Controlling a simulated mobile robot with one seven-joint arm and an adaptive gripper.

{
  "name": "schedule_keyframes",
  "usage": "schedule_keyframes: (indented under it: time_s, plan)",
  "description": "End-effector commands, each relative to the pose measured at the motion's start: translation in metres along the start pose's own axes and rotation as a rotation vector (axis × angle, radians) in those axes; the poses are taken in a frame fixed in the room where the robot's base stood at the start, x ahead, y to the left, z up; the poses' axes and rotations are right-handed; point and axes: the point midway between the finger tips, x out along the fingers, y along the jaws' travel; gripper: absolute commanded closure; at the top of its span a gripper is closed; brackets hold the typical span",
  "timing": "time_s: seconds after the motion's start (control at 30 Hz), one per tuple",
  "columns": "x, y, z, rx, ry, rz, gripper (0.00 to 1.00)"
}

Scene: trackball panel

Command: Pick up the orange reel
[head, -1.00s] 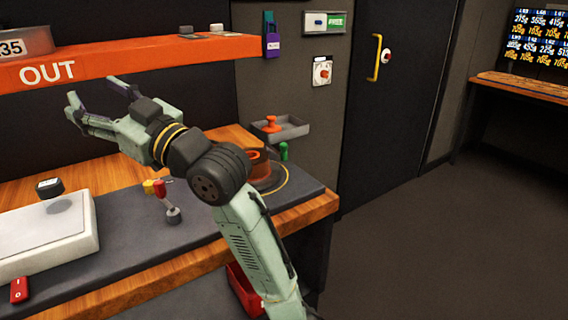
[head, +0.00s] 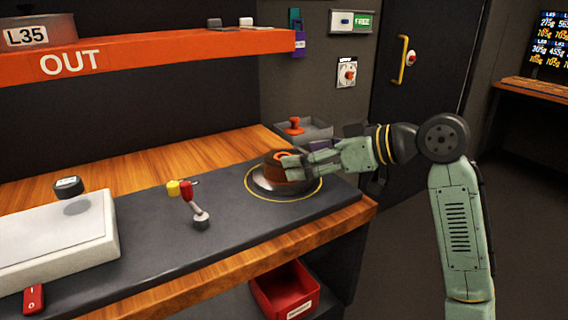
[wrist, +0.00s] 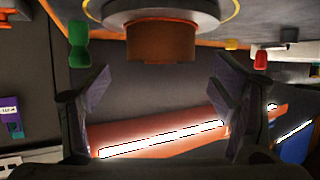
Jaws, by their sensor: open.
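The orange reel (head: 274,168) sits on a round grey base inside a yellow ring on the dark mat. In the head view my gripper (head: 303,162) is at its right side, fingers pointing left toward it, and partly hides it. In the wrist view the reel (wrist: 161,43) appears near the top, between the lines of the two fingers and beyond their tips. My gripper (wrist: 165,90) is open there, with nothing between its fingers.
A grey tray (head: 318,132) with an orange-handled item is behind my gripper. A green peg (wrist: 79,42) stands near the reel. A red-and-yellow-ended tool (head: 188,196) and a white scale (head: 100,235) are to the left. The orange OUT shelf (head: 150,48) hangs above.

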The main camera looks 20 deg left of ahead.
Motion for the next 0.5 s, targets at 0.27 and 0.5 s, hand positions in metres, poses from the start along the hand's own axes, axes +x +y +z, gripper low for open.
schedule_keyframes:
  time_s: [0.27,0.5]
  plan:
    - [0.030,-0.001,0.000,0.000,-0.001,-0.001,0.21]
    - [0.055,-0.001,0.002,0.001,0.000,0.001,0.21]
